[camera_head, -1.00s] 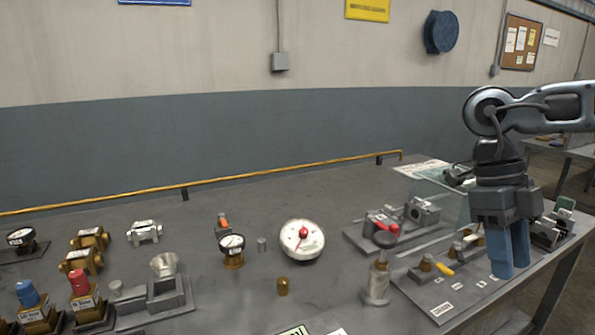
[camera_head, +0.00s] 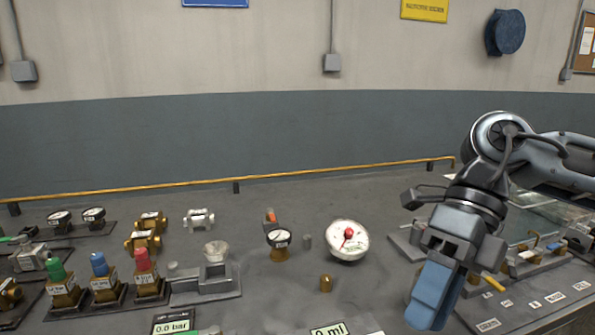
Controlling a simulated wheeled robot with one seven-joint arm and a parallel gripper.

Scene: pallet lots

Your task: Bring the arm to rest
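My gripper (camera_head: 432,300) hangs from my arm at the right of the head view, tilted, with its blue fingers pointing down and slightly left. It is above the front right part of the grey bench (camera_head: 320,290). The fingers overlap in this view, so I cannot tell whether they are open or shut. I see no object between them. The fingers cover part of a plate with small labelled parts (camera_head: 550,280) at the right.
A white dial gauge (camera_head: 348,240) and a small brass gauge (camera_head: 279,244) stand left of my gripper. Green, blue and red capped valves (camera_head: 100,275) stand at the front left. A yellow pipe (camera_head: 300,176) runs along the back. Bare bench lies around the brass cylinder (camera_head: 326,283).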

